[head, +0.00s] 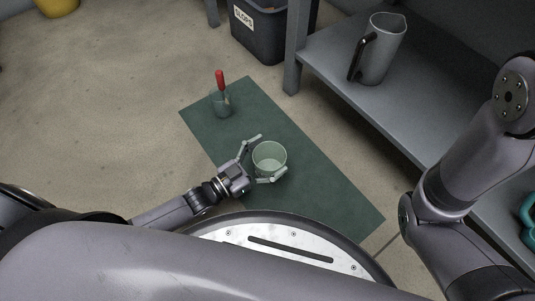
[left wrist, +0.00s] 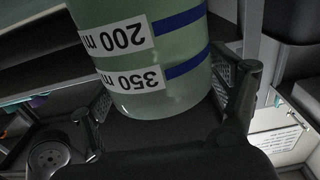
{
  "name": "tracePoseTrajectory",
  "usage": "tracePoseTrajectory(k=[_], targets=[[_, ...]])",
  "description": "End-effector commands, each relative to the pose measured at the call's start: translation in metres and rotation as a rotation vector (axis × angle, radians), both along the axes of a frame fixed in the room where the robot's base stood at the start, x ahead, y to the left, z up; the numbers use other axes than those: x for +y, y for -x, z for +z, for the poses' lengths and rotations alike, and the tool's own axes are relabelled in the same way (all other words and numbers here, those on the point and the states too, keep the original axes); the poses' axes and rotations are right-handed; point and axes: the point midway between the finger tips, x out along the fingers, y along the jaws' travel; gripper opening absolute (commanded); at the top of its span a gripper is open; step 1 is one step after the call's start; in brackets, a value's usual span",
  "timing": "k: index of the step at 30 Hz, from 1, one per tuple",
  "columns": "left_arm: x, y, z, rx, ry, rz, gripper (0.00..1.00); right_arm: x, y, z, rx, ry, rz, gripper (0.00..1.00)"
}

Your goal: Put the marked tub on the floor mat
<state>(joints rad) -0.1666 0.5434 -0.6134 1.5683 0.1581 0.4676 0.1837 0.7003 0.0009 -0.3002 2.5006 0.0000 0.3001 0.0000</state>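The marked tub (head: 269,158) is a pale green, see-through round container. The left wrist view shows it close up (left wrist: 185,95), with blue bands and upside-down labels reading 200 and 350. My left gripper (head: 261,158) has one finger on each side of it, and the pads look closed against its wall. The tub looks held up above the green floor mat (head: 320,200), though its exact height is hard to judge. The mat lies on the floor below. My right arm shows at the right, but its gripper is out of view.
Another small container (head: 222,103) with a red-handled tool stands at the mat's far left. A dark slops bin (head: 262,42) is behind the mat. A grey shelf unit (head: 345,82) bearing a metal jug (head: 384,52) is at the right. The mat's near right part is clear.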

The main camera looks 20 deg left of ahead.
Motion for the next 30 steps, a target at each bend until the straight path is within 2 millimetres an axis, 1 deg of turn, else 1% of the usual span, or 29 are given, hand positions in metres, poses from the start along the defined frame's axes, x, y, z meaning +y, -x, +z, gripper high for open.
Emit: tracePoseTrajectory(k=[1,2,10,13,16,20,24,30], targets=[[0.001,0.000,-0.014,0.018,-0.013,0.005,0.89,0.000,0.000,-0.004,0.000,0.000,0.000,0.40],[0.001,0.000,-0.014,0.019,-0.012,0.005,0.91,0.000,0.000,-0.004,0.000,0.000,0.000,0.40],[0.000,0.000,-0.014,0.018,-0.010,0.005,0.91,0.000,0.000,-0.005,0.000,0.000,-0.001,0.40],[0.000,0.000,-0.010,0.017,-0.009,0.005,0.91,0.000,0.000,-0.003,0.000,0.000,-0.001,0.40],[0.000,0.000,0.002,0.017,-0.009,0.005,0.91,0.000,0.000,0.004,0.000,0.000,-0.001,0.40],[0.017,0.021,0.003,0.024,-0.013,0.006,0.91,0.000,-0.001,0.021,0.003,0.001,-0.001,0.40],[0.038,0.048,0.004,0.024,-0.014,0.005,0.91,0.000,-0.001,0.039,0.002,0.000,0.000,0.40],[0.062,0.078,0.005,0.019,-0.011,0.005,0.91,0.000,0.000,0.055,0.001,0.000,0.000,0.40]])
